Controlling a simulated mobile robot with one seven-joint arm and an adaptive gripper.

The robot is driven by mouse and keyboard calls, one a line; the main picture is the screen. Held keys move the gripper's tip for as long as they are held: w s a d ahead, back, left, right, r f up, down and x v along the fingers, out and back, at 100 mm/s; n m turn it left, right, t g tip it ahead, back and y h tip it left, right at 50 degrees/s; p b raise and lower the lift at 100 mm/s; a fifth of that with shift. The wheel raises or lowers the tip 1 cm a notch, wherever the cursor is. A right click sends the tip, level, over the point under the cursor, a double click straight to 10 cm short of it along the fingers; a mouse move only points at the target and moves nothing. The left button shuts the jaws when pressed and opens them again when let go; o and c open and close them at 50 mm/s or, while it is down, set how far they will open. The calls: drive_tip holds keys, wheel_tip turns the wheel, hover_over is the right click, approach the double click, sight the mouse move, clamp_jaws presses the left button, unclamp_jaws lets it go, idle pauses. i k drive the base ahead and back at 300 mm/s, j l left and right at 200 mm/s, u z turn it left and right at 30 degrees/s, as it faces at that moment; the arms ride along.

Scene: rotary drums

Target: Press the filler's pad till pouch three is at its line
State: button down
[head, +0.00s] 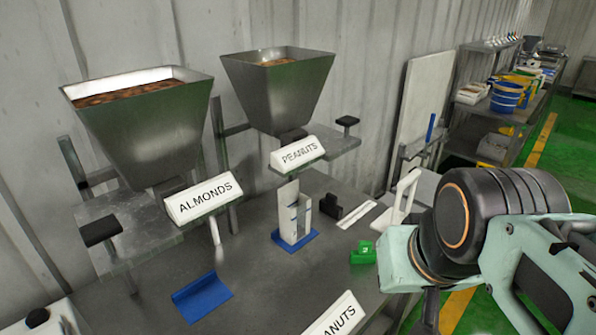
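Two steel hoppers stand at the back: one labelled ALMONDS (150,130) at left and one labelled PEANUTS (278,90) to its right, both with brown contents. A black pad (101,230) sits on a bracket left of the almond spout. Another black pad (347,121) sits right of the peanut hopper. A pale open-topped pouch (294,215) stands upright on a blue base below the PEANUTS sign. Its line and fill level cannot be made out. A green block (363,253) bears a number too small to read surely. My gripper is not in view; only my arm shows at right.
An empty blue holder (202,297) lies on the grey bench (262,285) below the almond hopper. A black block and a white upright frame (400,203) stand right of the pouch. A second sign is at the front edge. Shelves with blue tubs (506,96) stand farther right.

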sight(348, 121)
drive_tip(key=i+l+u, duration=0.3)
drive_tip(key=l+u, duration=0.3)
drive_tip(key=i+l+u, duration=0.15)
drive_tip(key=l+u, duration=0.15)
drive_tip(key=l, duration=0.25)
